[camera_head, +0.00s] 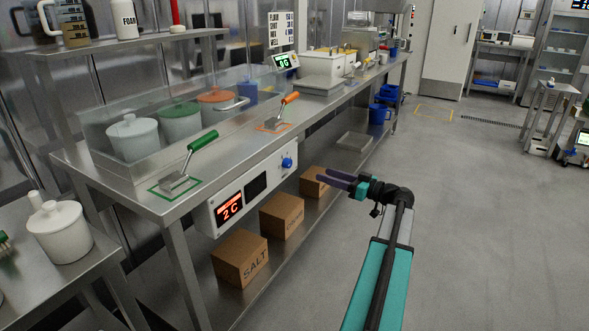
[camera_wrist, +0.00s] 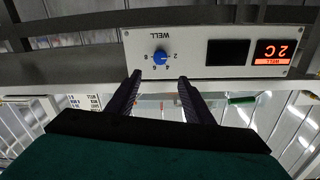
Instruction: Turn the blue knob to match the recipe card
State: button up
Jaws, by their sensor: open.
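The blue knob (camera_head: 287,162) is on the white control panel (camera_head: 213,209) fixed under the counter's front edge. It also shows upside down in the wrist view (camera_wrist: 160,57), with numbers around it and the word WELL. The panel's red display (camera_head: 230,207) reads 2 C, and a dark blank window sits between display and knob. My gripper (camera_head: 324,174) is open and empty, in front of the panel, its fingers pointing toward it. In the wrist view its fingertips (camera_wrist: 159,77) show just below the knob, apart from it. A white lettered card (camera_head: 281,29) stands behind the counter; its text is too small to read surely.
A green-handled scoop (camera_head: 189,154) and an orange-handled scoop (camera_head: 287,101) lie on the counter (camera_head: 140,199). Lidded pots stand behind glass. Cardboard boxes (camera_head: 240,259) sit on the lower shelf.

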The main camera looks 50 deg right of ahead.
aim_at(290, 164)
jog(key=shift+w, duration=0.1)
jog(key=w+a, duration=0.1)
jog(key=w, duration=0.3)
jog(key=w+a, duration=0.1)
jog(key=w, duration=0.8)
jog(key=shift+w+a, duration=0.2)
jog(key=shift+a, duration=0.2)
jog(key=shift+c, duration=0.2)
jog(key=c, duration=1)
jog(key=shift+a+f, duration=0.1)
jog(key=shift+a, duration=0.1)
jog(key=shift+d, duration=0.1)
